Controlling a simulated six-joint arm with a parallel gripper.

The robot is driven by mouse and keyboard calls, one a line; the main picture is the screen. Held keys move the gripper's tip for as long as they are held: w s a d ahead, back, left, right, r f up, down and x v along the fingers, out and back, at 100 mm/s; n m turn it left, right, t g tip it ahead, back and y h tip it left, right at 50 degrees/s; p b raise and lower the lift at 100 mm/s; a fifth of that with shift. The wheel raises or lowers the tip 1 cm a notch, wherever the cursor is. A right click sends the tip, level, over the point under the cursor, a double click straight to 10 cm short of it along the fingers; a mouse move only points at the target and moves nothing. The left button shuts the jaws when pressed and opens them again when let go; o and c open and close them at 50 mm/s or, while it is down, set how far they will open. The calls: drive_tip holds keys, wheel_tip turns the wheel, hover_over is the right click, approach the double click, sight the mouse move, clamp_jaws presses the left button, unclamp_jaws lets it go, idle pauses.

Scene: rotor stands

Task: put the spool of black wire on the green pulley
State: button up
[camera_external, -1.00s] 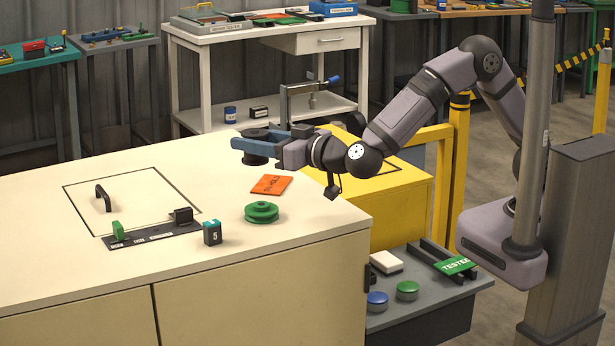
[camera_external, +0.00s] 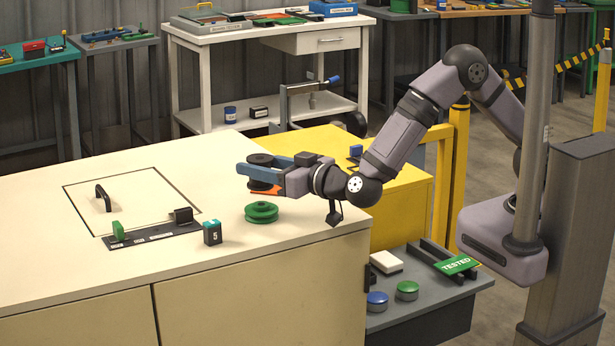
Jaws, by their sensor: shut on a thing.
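The spool of black wire (camera_external: 260,159) is dark and round, held level between the blue fingers of my gripper (camera_external: 258,171). My gripper is shut on it and reaches in from the right. The green pulley (camera_external: 261,212) lies flat on the cream bench top, near its right front corner. The spool hangs above the pulley, apart from it, with a clear gap between them. The pulley's top shows and nothing is on it.
A small black block marked 5 (camera_external: 212,232) stands left of the pulley. Further left are a dark strip (camera_external: 152,235) with a green piece and a hatch with a black handle (camera_external: 103,197).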

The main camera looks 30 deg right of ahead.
sight(268, 185)
drive_tip(key=shift+f+p, duration=0.3)
drive_tip(key=shift+f, duration=1.5)
drive_tip(key=shift+f, duration=0.25)
drive_tip(key=o, duration=1.2)
drive_tip(key=shift+r, duration=0.1)
drive_tip(key=shift+r, duration=0.2)
drive_tip(key=shift+s+d+f, duration=0.1)
drive_tip(key=shift+s+f, duration=0.05)
drive_tip(key=shift+s, duration=0.15)
drive_tip(key=b+v, duration=0.2)
drive_tip(key=v, duration=0.9)
drive_tip(key=shift+s+d+b, duration=0.15)
drive_tip(key=shift+b, duration=0.2)
